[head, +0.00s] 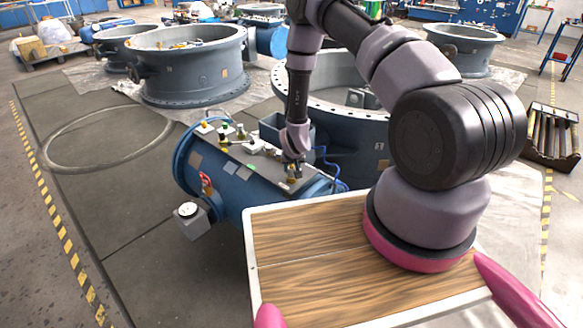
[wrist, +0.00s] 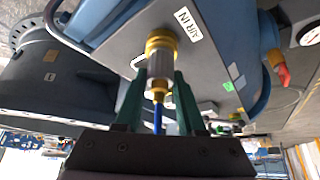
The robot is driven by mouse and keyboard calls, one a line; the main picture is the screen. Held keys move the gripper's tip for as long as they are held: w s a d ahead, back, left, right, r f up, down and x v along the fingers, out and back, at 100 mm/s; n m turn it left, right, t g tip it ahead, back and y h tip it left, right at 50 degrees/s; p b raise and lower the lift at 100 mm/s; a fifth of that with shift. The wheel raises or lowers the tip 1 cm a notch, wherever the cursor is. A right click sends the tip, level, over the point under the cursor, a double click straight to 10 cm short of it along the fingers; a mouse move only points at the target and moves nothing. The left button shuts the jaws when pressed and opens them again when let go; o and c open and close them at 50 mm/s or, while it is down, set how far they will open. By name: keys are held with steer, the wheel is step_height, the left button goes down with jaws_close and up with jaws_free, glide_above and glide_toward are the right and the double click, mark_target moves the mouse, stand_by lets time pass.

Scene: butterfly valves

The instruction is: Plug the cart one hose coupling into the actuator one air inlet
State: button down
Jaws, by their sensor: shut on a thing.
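In the wrist view my gripper (wrist: 158,84) has its green fingers shut on a silver and brass hose coupling (wrist: 160,69). A blue hose (wrist: 157,120) runs from the coupling back between the fingers. The brass air inlet (wrist: 161,42) sits on the grey plate of the blue actuator, beside an "AIR IN" label (wrist: 188,23). The coupling lines up with the inlet and appears to meet it; I cannot tell whether it is fully seated. In the head view my gripper (head: 292,172) is low over the right end of the blue actuator (head: 225,180). The coupling is too small to make out there.
Fittings and a red handle (head: 206,182) stand out on the actuator. Large grey valve bodies (head: 195,75) stand behind it, one close behind my arm (head: 350,130). A blue hose (head: 328,165) loops at the actuator's right end. Floor at left is clear apart from a ring (head: 60,165).

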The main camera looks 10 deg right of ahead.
jaws_free()
stand_by(0.3)
steer(key=shift+r, duration=0.1)
steer(key=shift+r, duration=3.65)
